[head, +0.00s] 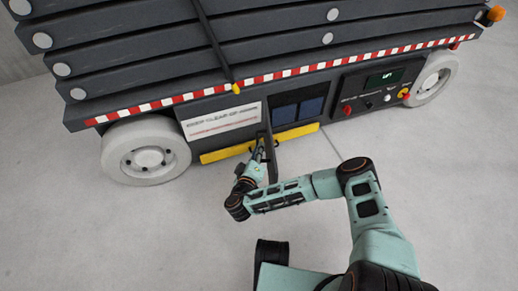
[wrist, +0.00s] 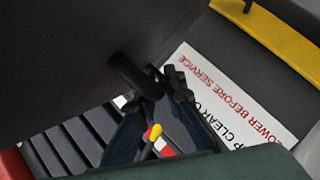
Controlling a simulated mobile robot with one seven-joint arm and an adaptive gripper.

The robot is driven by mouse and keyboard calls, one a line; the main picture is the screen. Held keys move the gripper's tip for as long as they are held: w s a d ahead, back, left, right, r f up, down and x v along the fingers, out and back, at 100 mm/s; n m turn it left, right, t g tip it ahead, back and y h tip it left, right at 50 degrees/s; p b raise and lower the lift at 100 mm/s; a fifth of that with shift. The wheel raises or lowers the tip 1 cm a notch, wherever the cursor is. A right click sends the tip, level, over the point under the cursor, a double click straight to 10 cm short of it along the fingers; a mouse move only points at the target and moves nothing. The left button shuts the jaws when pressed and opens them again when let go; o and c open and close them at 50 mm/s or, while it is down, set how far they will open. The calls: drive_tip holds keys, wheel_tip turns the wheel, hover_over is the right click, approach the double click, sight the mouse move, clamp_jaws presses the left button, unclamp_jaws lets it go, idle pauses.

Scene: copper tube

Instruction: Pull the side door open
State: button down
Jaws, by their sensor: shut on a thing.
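The side door (head: 271,160) is a dark panel standing out from the lift's side, seen nearly edge-on in the head view. It is open, and an opening with dark blue blocks (head: 298,112) shows to its right. In the wrist view the door (wrist: 70,60) fills the upper left. A black bar handle (wrist: 128,74) sticks out from its face. My gripper (head: 260,148) is on the left side of the door. In the wrist view my gripper (wrist: 168,82) is shut on the handle near its end; the exact contact is partly hidden.
The lift has white wheels (head: 146,150), a red-and-white striped rail (head: 200,93) and a yellow bar (head: 228,152) low on its side. A white warning sign (head: 222,122) is left of the door. A control panel (head: 375,92) is on the right. The concrete floor (head: 120,235) in front is clear.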

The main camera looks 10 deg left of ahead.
drive_tip(key=shift+w, duration=0.1)
drive_tip(key=c, duration=2)
unclamp_jaws()
drive_tip(key=shift+s, duration=0.5)
drive_tip(key=v, duration=0.6)
drive_tip(key=shift+s+r, duration=0.2)
drive_tip(key=shift+s, duration=0.05)
